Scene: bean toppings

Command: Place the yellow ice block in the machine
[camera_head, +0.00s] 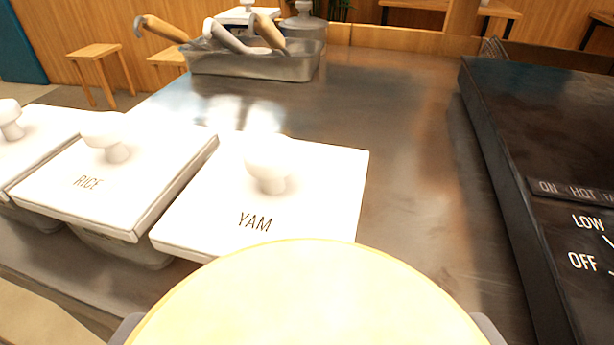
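A large round pale-yellow block (310,300) fills the bottom middle of the view, close to the camera. Grey finger parts of my gripper (310,335) show at its lower left and lower right, one on each side, so my gripper is shut on the yellow ice block. The block is in front of the near edge of the YAM lid and hides part of the counter. I see no machine that I can clearly tell as the ice machine.
White lidded containers marked RICE (110,175) and YAM (310,190) stand at left and middle. A metal tray (255,68) with handled tools is at the back. A black cooker (560,130) with dial markings is at right. The steel counter (410,130) between is clear.

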